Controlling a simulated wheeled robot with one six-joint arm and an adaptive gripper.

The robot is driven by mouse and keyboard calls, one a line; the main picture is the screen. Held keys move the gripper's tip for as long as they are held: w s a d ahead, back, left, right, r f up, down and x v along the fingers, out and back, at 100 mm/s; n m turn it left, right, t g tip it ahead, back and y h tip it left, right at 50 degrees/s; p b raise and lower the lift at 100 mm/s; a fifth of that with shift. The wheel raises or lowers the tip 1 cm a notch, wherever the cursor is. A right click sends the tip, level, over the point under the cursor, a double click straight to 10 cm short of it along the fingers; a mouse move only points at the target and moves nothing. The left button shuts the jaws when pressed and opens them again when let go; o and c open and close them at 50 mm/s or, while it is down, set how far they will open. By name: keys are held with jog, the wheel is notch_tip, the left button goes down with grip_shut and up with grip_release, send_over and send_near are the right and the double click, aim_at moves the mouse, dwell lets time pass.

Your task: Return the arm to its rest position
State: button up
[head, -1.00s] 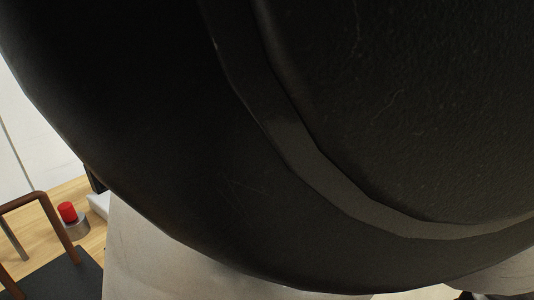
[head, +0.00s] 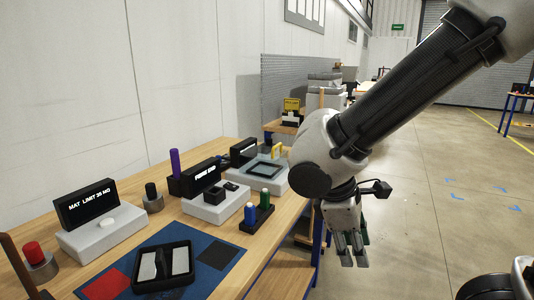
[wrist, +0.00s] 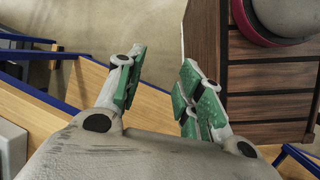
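My gripper (head: 351,250) hangs below my bent arm, pointing down just off the right edge of the wooden workbench (head: 222,138). In the wrist view my gripper (wrist: 155,85) shows two green-padded fingers spread apart with nothing between them. The gripper is open and empty. My arm's upper link reaches across the upper right of the head view.
The bench carries grey stations with black displays, a blue mat (head: 206,284), a black tray (head: 162,268), a red-topped cylinder (head: 34,253) and a purple cylinder (head: 175,162). A wooden drawer unit (wrist: 268,75) stands close to the right finger. Open floor (head: 440,200) lies right.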

jog(key=s+d+r+m+t+y, duration=0.1)
jog(key=d+r+m+t+y, duration=0.1)
jog(key=d+r+m, duration=0.3)
jog(key=s+d+r+m+t+y, duration=0.1)
jog(key=d+r+m, duration=0.4)
jog(key=d, duration=0.9)
jog(key=m+y, duration=0.1)
jog(key=m, duration=0.2)
jog(key=shift+s+d+r+m+t, duration=0.15)
jog(key=shift+s+r+m+t, duration=0.15)
jog(key=shift+t, duration=0.1)
